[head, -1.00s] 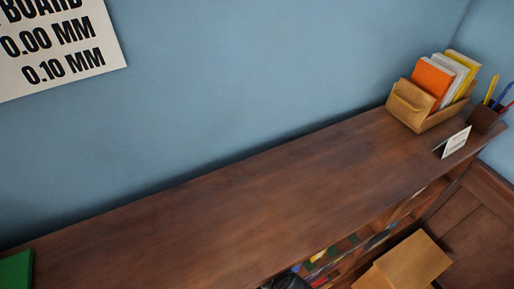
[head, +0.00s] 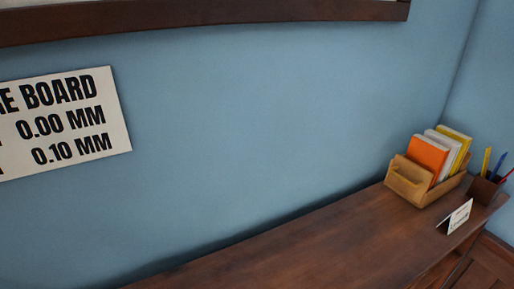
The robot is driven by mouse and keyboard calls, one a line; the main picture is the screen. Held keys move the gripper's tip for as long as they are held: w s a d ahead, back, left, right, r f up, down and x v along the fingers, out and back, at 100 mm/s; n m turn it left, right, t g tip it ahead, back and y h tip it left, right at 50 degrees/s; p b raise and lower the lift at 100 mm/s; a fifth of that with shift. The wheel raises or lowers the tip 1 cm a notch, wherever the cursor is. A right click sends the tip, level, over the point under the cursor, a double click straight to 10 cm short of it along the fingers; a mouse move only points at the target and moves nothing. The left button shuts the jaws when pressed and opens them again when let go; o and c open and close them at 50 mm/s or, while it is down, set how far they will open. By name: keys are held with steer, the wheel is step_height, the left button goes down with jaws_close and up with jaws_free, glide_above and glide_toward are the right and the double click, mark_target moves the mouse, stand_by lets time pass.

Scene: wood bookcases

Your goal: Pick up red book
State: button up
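No clearly red book shows in the head view. The nearest in colour is an orange book (head: 427,158), standing upright at the front of a wooden holder (head: 408,187) on the right end of the bookcase top. A white book (head: 445,150) and a yellow book (head: 462,143) stand behind it in the same holder. My gripper is not in view.
The dark wood bookcase top (head: 300,246) is bare left of the holder. A folded white card (head: 456,216) and a dark pen cup (head: 484,189) stand near its right end. A white sign (head: 70,125) hangs on the blue wall.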

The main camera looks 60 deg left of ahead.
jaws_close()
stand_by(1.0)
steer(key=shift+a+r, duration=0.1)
